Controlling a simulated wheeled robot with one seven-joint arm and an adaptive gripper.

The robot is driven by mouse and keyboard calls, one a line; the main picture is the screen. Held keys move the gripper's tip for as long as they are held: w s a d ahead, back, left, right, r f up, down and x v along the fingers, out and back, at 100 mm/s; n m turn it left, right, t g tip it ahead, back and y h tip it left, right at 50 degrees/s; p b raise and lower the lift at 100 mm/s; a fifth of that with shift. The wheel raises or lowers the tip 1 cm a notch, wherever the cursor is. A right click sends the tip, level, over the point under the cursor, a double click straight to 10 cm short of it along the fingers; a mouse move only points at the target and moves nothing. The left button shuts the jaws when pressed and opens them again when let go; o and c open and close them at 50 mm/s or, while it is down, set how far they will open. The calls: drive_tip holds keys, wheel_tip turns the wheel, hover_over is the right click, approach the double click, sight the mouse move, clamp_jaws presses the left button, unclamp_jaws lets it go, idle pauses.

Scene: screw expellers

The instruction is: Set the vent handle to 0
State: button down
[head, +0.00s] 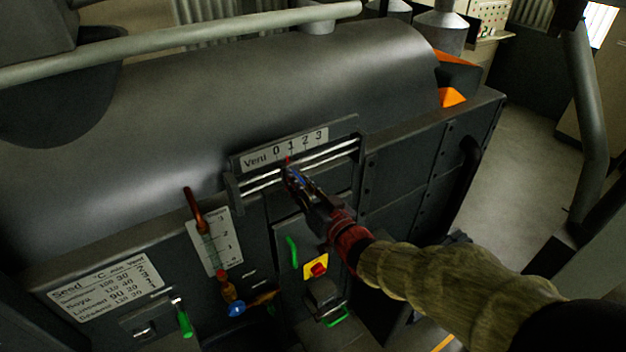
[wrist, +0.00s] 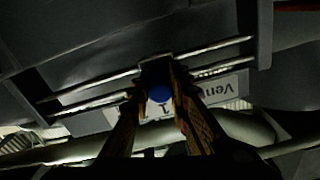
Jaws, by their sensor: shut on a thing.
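The vent scale plate (head: 285,149) is marked 0, 1, 2, 3 from left to right, above two horizontal rails on the machine front. My gripper (head: 291,177) is at the rails, just below the 1 mark, and is shut on the vent handle. In the wrist view the blue knob of the vent handle (wrist: 159,94) sits between the two fingers of my gripper (wrist: 160,97). The plate also shows upside down behind it (wrist: 222,88). In the head view the fingers mostly hide the handle. A small red pointer (head: 288,160) shows near the 1.
A vertical scale (head: 215,241) with a red-brown lever (head: 194,211) is left of and below the vent. A blue-ended lever (head: 237,309), a green handle (head: 184,322) and a red button on yellow (head: 318,268) are lower down. A settings chart (head: 108,286) is at lower left.

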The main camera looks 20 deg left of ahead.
drive_tip(key=shift+s+a+b, duration=0.45)
drive_tip(key=shift+s+a, duration=0.5)
drive_tip(key=shift+s, duration=0.15)
drive_tip(key=c, duration=1.7)
unclamp_jaws()
drive_tip(key=shift+s+a, duration=0.1)
drive_tip(key=shift+o, duration=0.2)
drive_tip(key=v, duration=1.2)
